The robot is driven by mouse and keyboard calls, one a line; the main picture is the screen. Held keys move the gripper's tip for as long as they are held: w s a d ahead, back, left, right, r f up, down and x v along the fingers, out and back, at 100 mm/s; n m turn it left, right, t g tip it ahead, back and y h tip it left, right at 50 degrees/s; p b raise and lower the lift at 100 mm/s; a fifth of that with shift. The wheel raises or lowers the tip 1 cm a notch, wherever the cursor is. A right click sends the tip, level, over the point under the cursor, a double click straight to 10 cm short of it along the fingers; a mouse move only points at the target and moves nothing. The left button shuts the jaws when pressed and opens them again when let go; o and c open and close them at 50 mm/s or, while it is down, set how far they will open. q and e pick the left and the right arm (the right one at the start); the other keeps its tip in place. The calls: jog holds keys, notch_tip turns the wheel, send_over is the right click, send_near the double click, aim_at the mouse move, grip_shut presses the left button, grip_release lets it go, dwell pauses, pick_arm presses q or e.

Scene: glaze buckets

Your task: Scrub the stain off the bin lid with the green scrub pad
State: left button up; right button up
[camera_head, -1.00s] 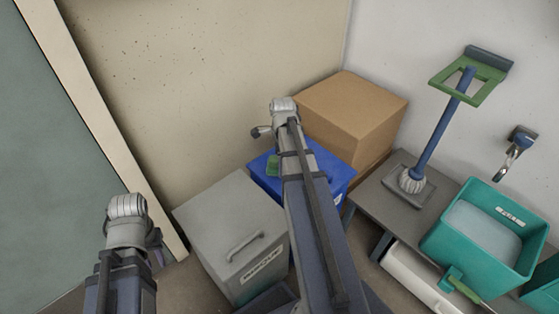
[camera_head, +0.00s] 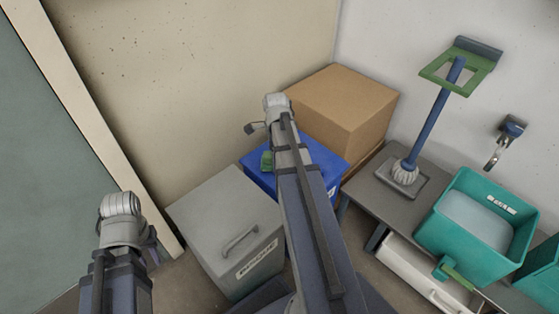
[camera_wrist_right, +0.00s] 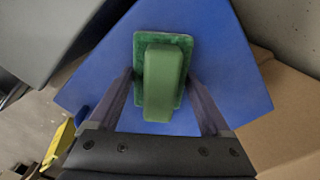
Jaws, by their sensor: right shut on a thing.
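The green scrub pad (camera_wrist_right: 163,75) is a dark green pad with a lighter green grip block. My right gripper (camera_wrist_right: 165,88) is shut on it, with a finger at each side. The pad lies over the blue bin lid (camera_wrist_right: 95,90), close to it; I cannot tell how firmly it touches. In the head view the pad (camera_head: 267,160) shows at the left part of the blue lid (camera_head: 330,163), beside my right arm, which covers much of the lid. No stain shows on the visible lid. My left gripper (camera_head: 152,247) is at the lower left, mostly behind its own wrist.
A grey lidded bin (camera_head: 215,215) with a handle and label stands left of the blue bin. A brown cardboard box (camera_head: 345,105) stands behind it. Walls close off the back.

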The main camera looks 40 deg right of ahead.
jog(key=shift+w+a+r, duration=0.1)
jog(key=shift+w+a, duration=0.05)
jog(key=shift+w, duration=0.95)
notch_tip(320, 180, up, 6)
jog(key=p, duration=0.6)
notch_tip(320, 180, up, 3)
jog(key=p, duration=0.3)
jog(key=shift+s, duration=0.15)
